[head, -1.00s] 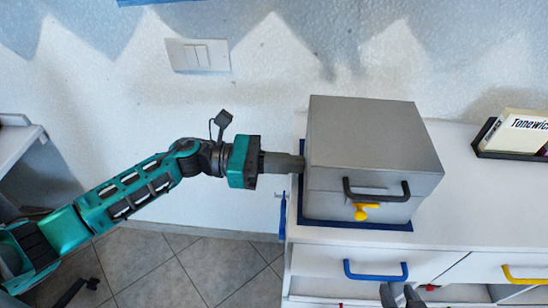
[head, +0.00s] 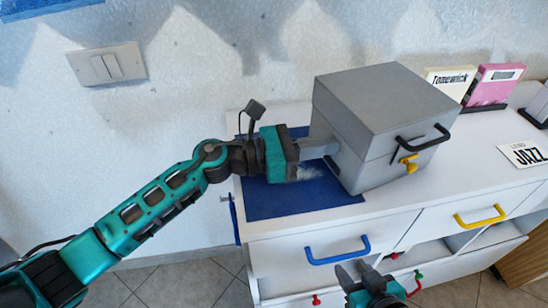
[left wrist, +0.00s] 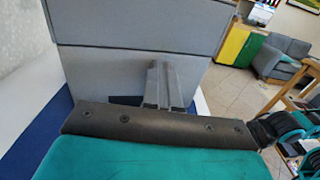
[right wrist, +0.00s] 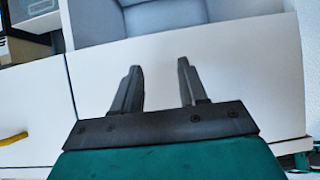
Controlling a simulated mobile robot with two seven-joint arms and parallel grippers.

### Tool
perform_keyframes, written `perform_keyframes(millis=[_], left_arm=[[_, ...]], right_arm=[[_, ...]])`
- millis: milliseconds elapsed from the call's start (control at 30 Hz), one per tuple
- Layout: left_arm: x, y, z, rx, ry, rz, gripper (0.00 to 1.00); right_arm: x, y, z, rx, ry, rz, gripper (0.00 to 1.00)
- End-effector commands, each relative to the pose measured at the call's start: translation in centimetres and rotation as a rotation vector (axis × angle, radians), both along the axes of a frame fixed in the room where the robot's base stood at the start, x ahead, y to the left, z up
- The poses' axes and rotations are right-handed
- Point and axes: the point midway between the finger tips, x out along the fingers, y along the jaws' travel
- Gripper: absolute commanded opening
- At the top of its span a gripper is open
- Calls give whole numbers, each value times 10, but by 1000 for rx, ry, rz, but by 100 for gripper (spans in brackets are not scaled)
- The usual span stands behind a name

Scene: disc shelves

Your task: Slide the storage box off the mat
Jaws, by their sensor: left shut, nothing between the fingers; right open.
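The grey storage box (head: 375,105) stands on the white cabinet top, with a black handle and a yellow latch on its front. The blue mat (head: 290,200) lies to its left, and most of it is bare. The box's left edge is at or just over the mat's right part; I cannot tell exactly. My left gripper (head: 330,147) is shut and empty, its fingertips against the box's left side. The box fills the left wrist view (left wrist: 130,55), with the shut fingers (left wrist: 162,75) at its wall. My right gripper (head: 355,268) is open and empty, low before the drawers.
White drawers with a blue handle (head: 338,250) and a yellow handle (head: 479,216) are below the top. A Tonewick case (head: 450,82), a pink case (head: 492,84) and a JAZZ card (head: 525,154) stand to the box's right. Cabinet top between is clear.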

Motion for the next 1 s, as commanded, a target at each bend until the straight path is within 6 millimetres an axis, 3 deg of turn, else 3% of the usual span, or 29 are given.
perform_keyframes(millis=[100,300,767,1000], left_arm=[[7,-32,-3,-1,-2,0,0],[12,-57,-1,2,-1,1,0],[13,-57,-1,2,0,2,0],[21,-43,-3,2,-2,2,0]], right_arm=[[3,2,-7,3,-1,4,43],[6,5,-5,4,-7,15,43],[9,6,-3,4,-15,20,43],[8,6,-14,5,-6,19,43]])
